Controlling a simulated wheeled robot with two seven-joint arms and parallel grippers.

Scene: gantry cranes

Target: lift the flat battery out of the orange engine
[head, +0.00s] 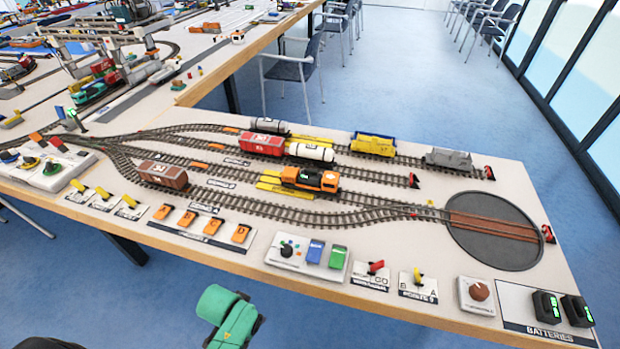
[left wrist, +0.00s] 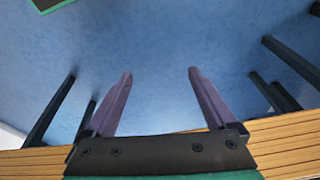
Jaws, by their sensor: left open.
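The orange engine (head: 312,179) stands on the near track in the middle of the layout, beside a yellow platform strip. Its top shows orange and black parts; I cannot make out the flat battery in it at this size. My left gripper is open and empty in the left wrist view (left wrist: 160,75), with blue floor between its fingers. In the head view my green left wrist (head: 230,317) hangs in front of the table's near edge, well short of the engine; its fingers are not clear there. My right gripper is not in view.
Two dark batteries with green lights, one here (head: 547,305), stand on the BATTERIES plate (head: 515,300) at the near right corner. A turntable (head: 493,230) lies right of the engine. Control panels line the near edge. A brown wagon (head: 163,175) and yellow wagon (head: 373,143) stand nearby.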

